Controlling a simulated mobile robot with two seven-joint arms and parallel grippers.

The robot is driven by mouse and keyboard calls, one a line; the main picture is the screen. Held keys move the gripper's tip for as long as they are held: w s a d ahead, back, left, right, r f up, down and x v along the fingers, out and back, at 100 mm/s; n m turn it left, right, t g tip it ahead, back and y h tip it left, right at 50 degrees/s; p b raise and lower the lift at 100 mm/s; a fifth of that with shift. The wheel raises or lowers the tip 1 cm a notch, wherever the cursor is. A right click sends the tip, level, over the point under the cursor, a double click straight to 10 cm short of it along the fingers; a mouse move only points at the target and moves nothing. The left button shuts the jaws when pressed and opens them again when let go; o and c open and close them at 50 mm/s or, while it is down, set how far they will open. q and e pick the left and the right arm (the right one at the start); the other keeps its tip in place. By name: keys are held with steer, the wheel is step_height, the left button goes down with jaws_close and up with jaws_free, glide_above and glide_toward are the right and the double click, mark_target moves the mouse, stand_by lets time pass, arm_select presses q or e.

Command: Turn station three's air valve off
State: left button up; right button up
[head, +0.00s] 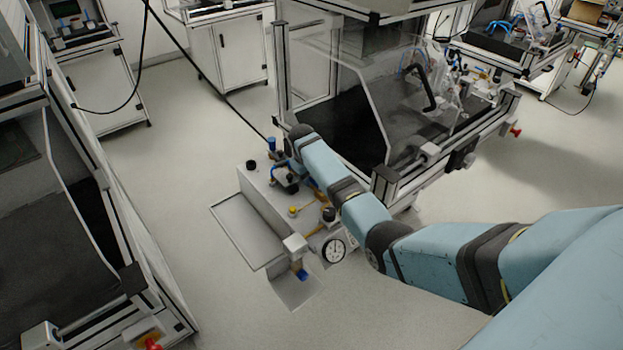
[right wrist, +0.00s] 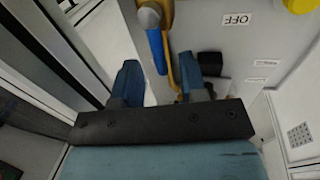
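The air valve shows in the right wrist view as a rounded grey end with a blue sleeve (right wrist: 156,50) and a yellow strip beside it. An upside-down OFF label (right wrist: 238,19) is on the pale panel to its right. My right gripper (right wrist: 160,80) is open, with one dark blue finger on each side of the blue sleeve's lower end. I see no clear contact. In the head view my right gripper (head: 280,177) is small and partly hidden by its own wrist, above the grey station box (head: 262,188). My left gripper is not in view.
A white-faced gauge (head: 334,250) and a yellow knob (head: 293,211) are near the box's front. A framed machine with a clear guard (head: 350,80) stands close behind my right arm. Another framed bench (head: 140,275) is at left. Open floor (head: 180,180) lies between.

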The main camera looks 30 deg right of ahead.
steer(key=shift+f, duration=0.4)
steer(key=shift+c, duration=0.5)
jaws_close()
steer(key=shift+r, duration=0.1)
